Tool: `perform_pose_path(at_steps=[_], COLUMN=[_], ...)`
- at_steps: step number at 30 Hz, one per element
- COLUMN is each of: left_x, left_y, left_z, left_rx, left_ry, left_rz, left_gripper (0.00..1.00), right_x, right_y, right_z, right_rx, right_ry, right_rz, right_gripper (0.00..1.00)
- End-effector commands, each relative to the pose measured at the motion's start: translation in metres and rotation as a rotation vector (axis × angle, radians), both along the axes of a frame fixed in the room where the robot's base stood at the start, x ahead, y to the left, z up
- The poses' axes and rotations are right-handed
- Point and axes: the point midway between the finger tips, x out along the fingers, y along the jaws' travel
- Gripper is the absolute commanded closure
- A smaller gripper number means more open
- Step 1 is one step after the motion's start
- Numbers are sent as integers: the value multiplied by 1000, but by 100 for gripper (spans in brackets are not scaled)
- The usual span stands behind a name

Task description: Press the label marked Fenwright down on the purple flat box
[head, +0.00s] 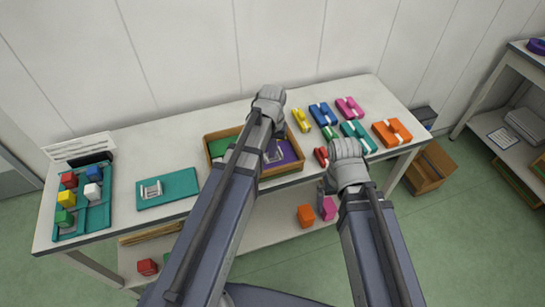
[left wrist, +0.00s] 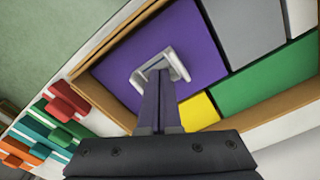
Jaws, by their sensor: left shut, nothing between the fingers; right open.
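The purple flat box (head: 291,153) lies at the right end of a wooden tray (head: 282,173); it also shows in the left wrist view (left wrist: 205,48). A small pale frame-shaped piece (left wrist: 178,60), perhaps the label, is at the purple box; I cannot read any marking on it. My left gripper (left wrist: 159,74) is shut and empty, its tips at the middle of that piece and over the purple box. I cannot tell whether they press on it. In the head view my left arm hides part of the tray. My right gripper (head: 326,186) is open, low at the table's front edge, mostly hidden.
Grey, green and yellow flat pieces share the tray. Several coloured boxes stand right. Bare table shows between mat and tray.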

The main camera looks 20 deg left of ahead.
Motion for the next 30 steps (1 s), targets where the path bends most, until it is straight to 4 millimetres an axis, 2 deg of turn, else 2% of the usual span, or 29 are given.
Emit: perform_pose_path(at_steps=[16,30], left_x=[0,0], left_y=[0,0], left_z=[2,36], left_rx=[0,0], left_ry=[0,0], left_rz=[0,0], left_gripper=[100,100], right_x=[0,0], right_y=[0,0], right_z=[2,36], right_rx=[0,0], right_ry=[0,0], right_rz=[0,0], right_gripper=[0,0])
